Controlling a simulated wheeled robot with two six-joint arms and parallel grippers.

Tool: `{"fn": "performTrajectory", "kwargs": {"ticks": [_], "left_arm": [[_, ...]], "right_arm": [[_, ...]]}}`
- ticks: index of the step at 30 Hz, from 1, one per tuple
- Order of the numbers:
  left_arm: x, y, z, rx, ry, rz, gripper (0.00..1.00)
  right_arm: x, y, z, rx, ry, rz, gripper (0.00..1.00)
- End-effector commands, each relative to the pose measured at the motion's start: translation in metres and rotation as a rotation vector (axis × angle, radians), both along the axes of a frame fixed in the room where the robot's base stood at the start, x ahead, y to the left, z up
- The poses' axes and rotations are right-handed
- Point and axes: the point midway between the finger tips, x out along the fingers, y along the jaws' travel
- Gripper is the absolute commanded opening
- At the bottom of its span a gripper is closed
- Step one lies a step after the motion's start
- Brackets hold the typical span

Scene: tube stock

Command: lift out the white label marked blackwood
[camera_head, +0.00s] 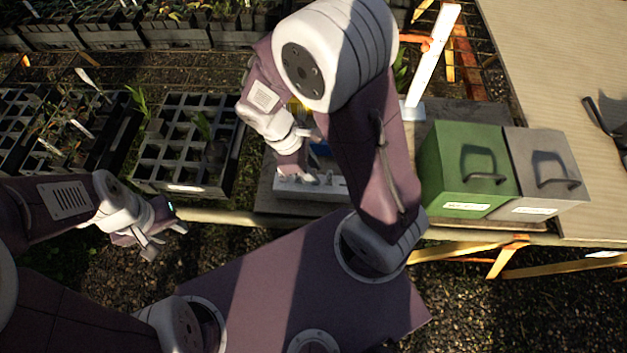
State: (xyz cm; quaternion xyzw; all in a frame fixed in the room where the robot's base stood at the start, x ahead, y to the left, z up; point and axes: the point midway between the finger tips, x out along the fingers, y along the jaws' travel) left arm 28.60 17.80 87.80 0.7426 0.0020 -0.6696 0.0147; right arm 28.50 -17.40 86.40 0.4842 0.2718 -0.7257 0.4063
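No label that I can read as blackwood shows; writing is too small here. A low white tray (290,187) with several compartments sits on the dark bench, and small pale things in it are too small to name. My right gripper (305,172) reaches down over this tray. Its fingers are partly hidden and merge with the tray, so I cannot tell whether they hold anything. My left gripper (166,241) hangs to the left over the ground in front of the bench, its fingers apart and empty.
A green box (450,170) and a grey box (556,190), both with handles and white labels, stand right of my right arm. A tall white strip (434,55) stands behind. Black cell trays (187,165) with seedlings lie left. A wooden tabletop (540,60) fills the right.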

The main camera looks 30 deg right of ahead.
Motion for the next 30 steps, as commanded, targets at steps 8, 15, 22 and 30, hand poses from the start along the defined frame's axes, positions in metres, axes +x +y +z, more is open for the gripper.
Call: {"fn": "performTrajectory", "kwargs": {"ticks": [8, 15, 22, 30], "left_arm": [[0.0, 0.0, -0.0011, 0.0, 0.0, 0.0, 0.36], [0.0, 0.0, -0.0011, 0.0, 0.0, 0.0, 0.36], [0.0, 0.0, -0.0012, 0.0, 0.0, 0.0, 0.36], [0.0, 0.0, -0.0011, 0.0, 0.0, 0.0, 0.36]], "right_arm": [[-0.0011, -0.0017, -0.0046, 0.001, -0.001, -0.001, 0.25], [-0.001, -0.0016, -0.0044, 0.001, -0.001, -0.001, 0.0], [-0.001, -0.0016, -0.0044, 0.002, -0.001, -0.001, 0.0], [-0.001, -0.0016, -0.0044, 0.001, -0.001, -0.001, 0.0]]}}
